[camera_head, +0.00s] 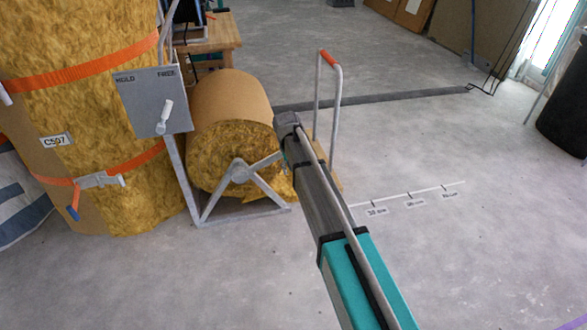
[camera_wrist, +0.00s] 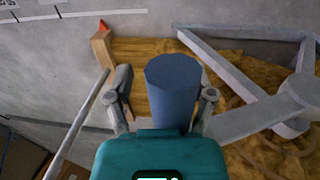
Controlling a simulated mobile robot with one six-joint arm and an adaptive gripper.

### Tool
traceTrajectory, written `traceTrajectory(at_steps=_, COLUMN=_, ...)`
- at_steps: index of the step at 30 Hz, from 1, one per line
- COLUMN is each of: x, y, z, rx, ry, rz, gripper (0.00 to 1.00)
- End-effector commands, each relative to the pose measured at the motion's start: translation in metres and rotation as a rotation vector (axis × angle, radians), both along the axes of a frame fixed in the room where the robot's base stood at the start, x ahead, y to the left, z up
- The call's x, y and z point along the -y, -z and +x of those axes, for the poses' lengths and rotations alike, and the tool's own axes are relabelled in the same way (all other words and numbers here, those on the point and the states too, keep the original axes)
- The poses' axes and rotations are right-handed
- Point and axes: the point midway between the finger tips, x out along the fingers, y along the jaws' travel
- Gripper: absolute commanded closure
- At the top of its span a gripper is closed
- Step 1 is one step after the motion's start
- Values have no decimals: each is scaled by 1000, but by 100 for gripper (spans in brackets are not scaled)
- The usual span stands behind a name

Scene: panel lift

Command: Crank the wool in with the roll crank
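The wool roll (camera_head: 232,125) lies in a grey metal stand (camera_head: 205,212), brown on its outside and yellow at its end. Its roll crank shows in the wrist view as a grey bar (camera_wrist: 250,118) running from a round hub (camera_wrist: 297,108) to a blue handle (camera_wrist: 172,85). My gripper (camera_wrist: 163,96) is open around the blue handle, one finger on each side. A gap shows between the left finger and the handle; contact at the right finger is unclear.
A box (camera_head: 150,90) marked HOLD and FREE has a white lever (camera_head: 164,117) leaning toward FREE. A tall strapped wool bale (camera_head: 80,115) stands at left. A frame with an orange grip (camera_head: 329,58) rises behind my arm. A floor scale (camera_head: 410,195) and bare floor lie right.

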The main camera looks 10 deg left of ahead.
Motion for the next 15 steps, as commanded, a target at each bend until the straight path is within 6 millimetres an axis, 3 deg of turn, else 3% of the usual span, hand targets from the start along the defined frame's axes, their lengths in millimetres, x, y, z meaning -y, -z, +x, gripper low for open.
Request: traceTrajectory(at_steps=15, x=-9, y=-24, z=-3, rx=0, ry=-1, rz=0, gripper=30)
